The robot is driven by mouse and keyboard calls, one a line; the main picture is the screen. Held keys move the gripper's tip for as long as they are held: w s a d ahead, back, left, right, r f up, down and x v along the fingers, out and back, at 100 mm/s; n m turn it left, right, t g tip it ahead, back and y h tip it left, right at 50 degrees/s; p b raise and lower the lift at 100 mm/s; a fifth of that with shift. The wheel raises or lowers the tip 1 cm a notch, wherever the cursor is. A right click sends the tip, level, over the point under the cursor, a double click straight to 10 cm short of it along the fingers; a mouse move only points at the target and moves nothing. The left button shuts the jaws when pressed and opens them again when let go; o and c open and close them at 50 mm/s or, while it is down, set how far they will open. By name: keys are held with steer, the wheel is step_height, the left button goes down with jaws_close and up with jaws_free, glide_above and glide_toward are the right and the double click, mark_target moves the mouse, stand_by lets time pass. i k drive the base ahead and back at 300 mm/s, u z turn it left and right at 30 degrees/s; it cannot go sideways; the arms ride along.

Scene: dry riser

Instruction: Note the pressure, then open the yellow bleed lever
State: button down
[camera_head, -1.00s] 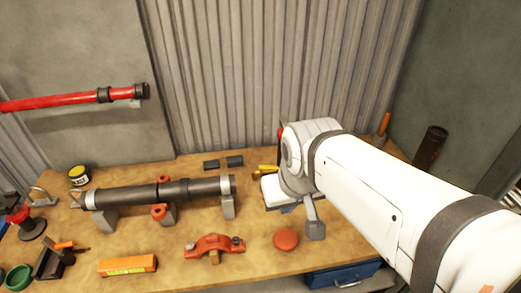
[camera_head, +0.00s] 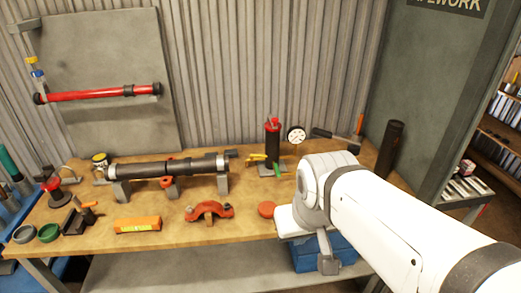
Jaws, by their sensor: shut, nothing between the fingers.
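A round white pressure gauge (camera_head: 296,135) with a dark rim stands at the back of the bench; its reading is too small to make out. Left of it is an upright black cylinder with a red top (camera_head: 273,137). The yellow lever (camera_head: 257,157) sticks out to the left at the cylinder's lower part, above the bench. My gripper (camera_head: 328,263) shows as a small grey end below my white wrist, at the bench's front edge. It is shut and empty, in front of and below the gauge and lever, touching neither.
The bench (camera_head: 110,235) holds a dark pipe (camera_head: 185,167) on supports, a red clamp (camera_head: 209,211), an orange box (camera_head: 138,224) and a red disc (camera_head: 267,209). A dark upright tube (camera_head: 389,150) stands at the right. A blue box (camera_head: 340,250) sits below the bench.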

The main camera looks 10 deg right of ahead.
mark_target(252, 155)
steer(key=z, duration=0.05)
steer(key=i, duration=1)
steer(key=z, duration=0.05)
